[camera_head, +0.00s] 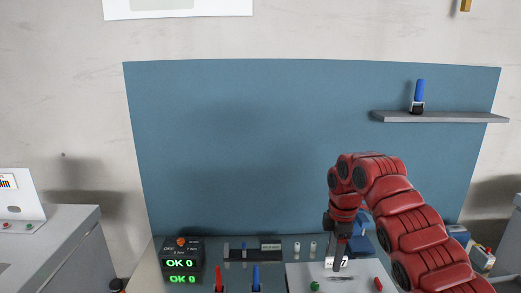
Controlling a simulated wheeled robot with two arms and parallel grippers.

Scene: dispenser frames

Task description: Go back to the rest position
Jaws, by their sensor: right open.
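My right arm comes in from the lower right, red and bent at the top. Its dark right gripper (340,262) points down over the light grey panel (300,282) at the front of the bench. The jaws are open, seen nearly edge-on, and I see nothing held in them. A white label with a dark figure, partly hidden, is right at the fingertips; I cannot tell whether they touch it. My left gripper is not in view.
A black box (181,262) shows green "OK 0" readings. A red tool (219,279) and a blue tool (255,279) stand at the front. A blue-topped item (419,92) stands on the grey wall shelf (440,117). The space above the bench's left half is free.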

